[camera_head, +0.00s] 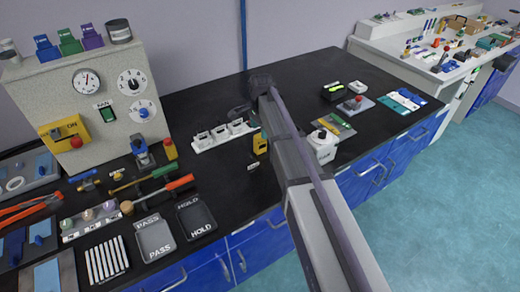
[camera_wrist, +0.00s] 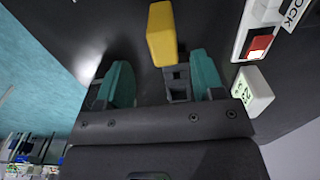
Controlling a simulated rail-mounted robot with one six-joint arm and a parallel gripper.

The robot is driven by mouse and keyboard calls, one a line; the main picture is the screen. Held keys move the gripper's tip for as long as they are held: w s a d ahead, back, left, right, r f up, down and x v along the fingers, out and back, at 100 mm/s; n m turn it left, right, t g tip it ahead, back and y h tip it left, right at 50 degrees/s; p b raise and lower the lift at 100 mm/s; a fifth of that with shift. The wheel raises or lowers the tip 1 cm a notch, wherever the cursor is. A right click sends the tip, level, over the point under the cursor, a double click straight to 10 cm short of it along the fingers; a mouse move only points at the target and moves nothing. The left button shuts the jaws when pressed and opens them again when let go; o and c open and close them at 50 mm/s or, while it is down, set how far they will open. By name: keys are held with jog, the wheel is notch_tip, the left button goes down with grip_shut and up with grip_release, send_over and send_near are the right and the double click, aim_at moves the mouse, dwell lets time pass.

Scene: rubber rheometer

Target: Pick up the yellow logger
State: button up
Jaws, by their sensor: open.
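The yellow logger (camera_wrist: 161,33) is a small yellow block in the wrist view, just beyond my open fingers and roughly in line with the gap between them. It appears to be the yellow block (camera_head: 260,144) on the black bench in the head view, beside my arm. My gripper (camera_wrist: 162,80) has two teal fingers set wide apart with nothing held between them. The logger looks apart from both fingers. In the head view my gripper is dark, small and partly hidden by my own arm.
A white strip with several modules (camera_head: 222,135) stands left of the logger. In the wrist view a red switch (camera_wrist: 260,46) and a white block with green marks (camera_wrist: 251,91) are close at right. A white device (camera_head: 322,146) stands right of my arm. PASS (camera_head: 155,238) and HOLD (camera_head: 195,217) trays lie front left.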

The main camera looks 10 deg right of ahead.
aim_at(260, 144)
jog(key=f+b, duration=0.5)
jog(key=shift+w+f, duration=0.2)
jog(key=shift+r, duration=0.25)
jog(key=c, duration=1)
jog(key=shift+c, duration=0.2)
